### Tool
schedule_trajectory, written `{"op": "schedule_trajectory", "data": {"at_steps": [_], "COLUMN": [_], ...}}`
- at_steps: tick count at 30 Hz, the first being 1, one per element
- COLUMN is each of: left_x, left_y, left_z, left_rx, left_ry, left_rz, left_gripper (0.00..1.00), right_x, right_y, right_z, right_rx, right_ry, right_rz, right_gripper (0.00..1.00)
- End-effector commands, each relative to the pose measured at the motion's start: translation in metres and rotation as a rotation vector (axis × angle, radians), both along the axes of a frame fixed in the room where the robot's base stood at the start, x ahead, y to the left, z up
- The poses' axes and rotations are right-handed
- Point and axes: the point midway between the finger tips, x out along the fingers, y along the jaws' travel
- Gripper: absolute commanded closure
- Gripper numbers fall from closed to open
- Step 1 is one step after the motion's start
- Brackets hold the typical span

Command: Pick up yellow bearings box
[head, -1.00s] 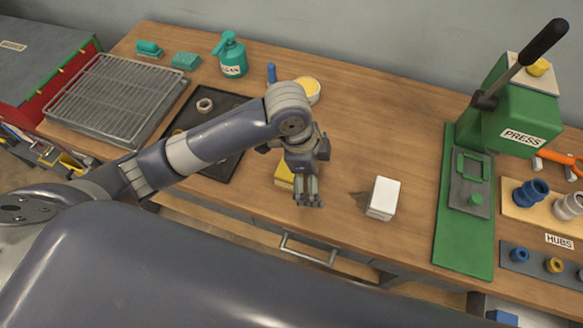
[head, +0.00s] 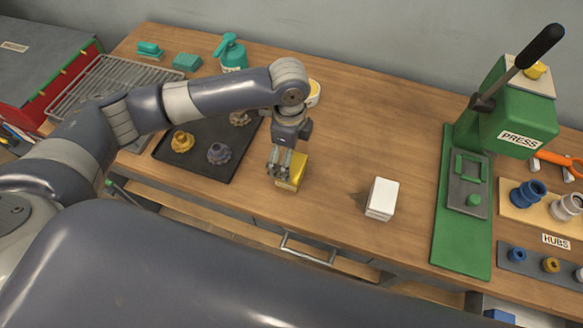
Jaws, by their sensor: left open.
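The yellow box (head: 293,173) sits on the wooden bench near its front edge, left of a white box. My left gripper (head: 279,173) is open and points down at the left side of the yellow box. Its fingers cover part of the box's left side; I cannot tell whether they touch it. My right gripper does not show.
A white box (head: 382,198) stands to the right on the bench (head: 360,120). A black tray (head: 200,165) with several knobby parts lies to the left. A green press (head: 505,110) and hub racks are at the right. A white tub (head: 314,92) stands behind the gripper.

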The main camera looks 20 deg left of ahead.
Motion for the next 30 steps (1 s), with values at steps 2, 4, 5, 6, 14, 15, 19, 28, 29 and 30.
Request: {"op": "schedule_trajectory", "data": {"at_steps": [2,4,5,6,14,15,19,28,29,30], "left_x": [-0.002,-0.004,-0.004,-0.005,-0.004,-0.004,-0.004,-0.004,-0.003,-0.004], "left_y": [-0.002,-0.004,-0.005,-0.007,-0.006,-0.006,-0.006,-0.006,-0.006,-0.006], "left_z": [-0.006,-0.016,-0.021,-0.026,-0.05,-0.051,-0.051,-0.05,-0.05,-0.05], "left_rx": [0.001,0.002,0.002,0.002,0.001,0.001,0.001,0.001,0.0,0.0], "left_ry": [0.004,0.005,0.006,0.004,-0.001,-0.001,-0.001,0.0,-0.002,-0.002], "left_rz": [0.0,0.0,0.001,0.0,-0.001,-0.001,-0.001,0.0,0.0,0.0], "left_gripper": [0.02,0.02,0.02,0.02,0.02,0.02,0.02,0.6,0.6,0.6], "right_x": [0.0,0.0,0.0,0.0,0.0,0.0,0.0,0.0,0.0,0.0], "right_y": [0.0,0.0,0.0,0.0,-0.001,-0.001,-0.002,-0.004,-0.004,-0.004], "right_z": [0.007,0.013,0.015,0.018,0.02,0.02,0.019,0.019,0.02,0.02], "right_rx": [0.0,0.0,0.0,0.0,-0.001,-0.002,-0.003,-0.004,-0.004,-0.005], "right_ry": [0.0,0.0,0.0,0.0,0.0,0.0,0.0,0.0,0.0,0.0], "right_rz": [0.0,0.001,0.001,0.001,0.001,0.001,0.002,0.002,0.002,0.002], "right_gripper": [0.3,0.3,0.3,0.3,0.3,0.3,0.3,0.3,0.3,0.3]}}
